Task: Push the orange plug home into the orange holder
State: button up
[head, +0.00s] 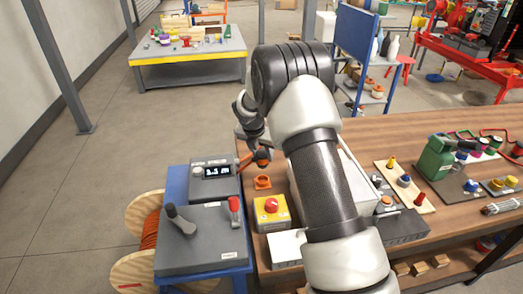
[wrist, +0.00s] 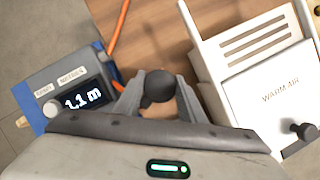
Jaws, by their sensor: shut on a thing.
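My gripper (head: 257,148) is shut on the orange plug (head: 262,164), whose dark round end (wrist: 159,87) sits between the two fingers in the wrist view. In the head view the plug is held above the wooden table, just behind the orange holder (head: 262,183). The holder is a small orange block on the table, and a gap seems to show between it and the plug. In the wrist view I cannot make out the holder; the gripper body covers that part.
Left of the gripper is a grey meter box (head: 212,170) with a lit display. A yellow box with a red button (head: 271,212) stands in front of the holder. A white warm-air unit (wrist: 262,85) stands close on the right. An orange cable (wrist: 119,28) runs behind.

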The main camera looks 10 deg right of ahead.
aim_at(262, 164)
jog(key=shift+f+b, duration=1.95)
jog(key=shift+f, duration=0.8)
jog(key=shift+r, duration=0.3)
jog(key=shift+p, duration=0.55)
jog(key=shift+f+b, duration=0.95)
jog(key=shift+f, duration=0.85)
jog(key=o, duration=1.2)
jog(key=shift+o, duration=0.2)
jog(key=p+v, duration=0.1)
jog(key=v, duration=1.6)
jog(key=shift+s, duration=0.2)
jog(key=shift+a+r, duration=0.1)
jog(key=shift+r, duration=0.05)
